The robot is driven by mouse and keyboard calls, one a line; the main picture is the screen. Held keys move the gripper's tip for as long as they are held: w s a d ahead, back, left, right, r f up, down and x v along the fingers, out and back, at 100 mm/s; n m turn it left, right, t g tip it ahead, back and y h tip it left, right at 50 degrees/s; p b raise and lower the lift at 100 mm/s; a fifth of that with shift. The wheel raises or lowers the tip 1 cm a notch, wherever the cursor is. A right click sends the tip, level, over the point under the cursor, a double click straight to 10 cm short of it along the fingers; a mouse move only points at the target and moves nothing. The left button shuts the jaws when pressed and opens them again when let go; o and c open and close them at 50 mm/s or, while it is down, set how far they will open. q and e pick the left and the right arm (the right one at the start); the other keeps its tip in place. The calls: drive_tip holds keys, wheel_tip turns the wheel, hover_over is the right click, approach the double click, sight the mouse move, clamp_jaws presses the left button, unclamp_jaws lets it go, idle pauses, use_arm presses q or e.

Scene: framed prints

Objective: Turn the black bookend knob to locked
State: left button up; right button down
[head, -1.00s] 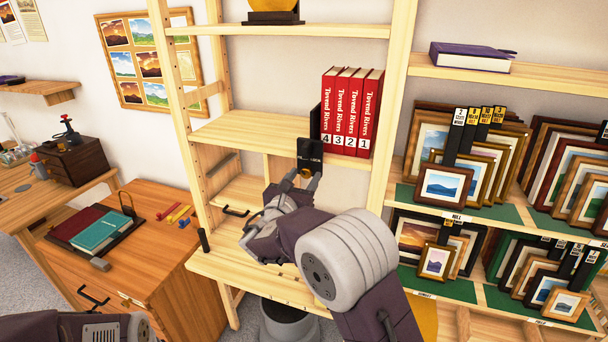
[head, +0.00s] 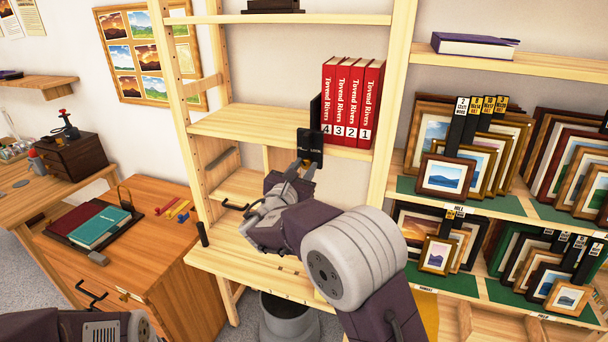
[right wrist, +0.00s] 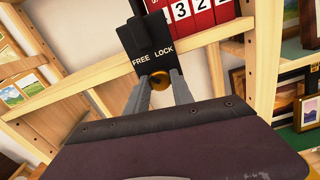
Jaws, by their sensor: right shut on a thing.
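The black bookend (head: 309,146) hangs over the shelf's front edge beside the red books. Its front plate also shows in the right wrist view (right wrist: 150,48), with FREE at left and LOCK at right. Below the lettering is a round brass knob (right wrist: 159,80). My right gripper (right wrist: 161,84) is shut on the knob, one finger on each side of it. In the head view the right gripper (head: 303,171) is at the plate's lower end and mostly hides the knob. I cannot tell which word the knob points to. My left gripper is out of view.
Several red numbered books (head: 349,105) stand upright against the bookend. The rack's wooden post (head: 392,100) is to their right, with framed prints (head: 455,175) beyond. A wooden cabinet (head: 150,240) with books on top stands at left. The shelf left of the bookend is clear.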

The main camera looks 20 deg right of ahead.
drive_tip(key=m+b, duration=0.4)
drive_tip(key=b, duration=0.1)
drive_tip(key=m+b, duration=0.4)
drive_tip(key=b, duration=0.1)
drive_tip(key=m+b, duration=0.3)
drive_tip(key=b, duration=0.3)
drive_tip(key=shift+f+m, duration=0.3)
drive_tip(key=shift+m, duration=0.1)
drive_tip(key=shift+r+m+b, duration=0.1)
drive_tip(key=shift+m+b, duration=0.9)
drive_tip(key=shift+m, duration=0.2)
drive_tip(key=shift+r+m+b, duration=0.15)
drive_tip(key=shift+m+b, duration=0.65)
drive_tip(key=shift+m, duration=0.3)
drive_tip(key=c, duration=1.1)
unclamp_jaws()
drive_tip(key=shift+r, duration=0.1)
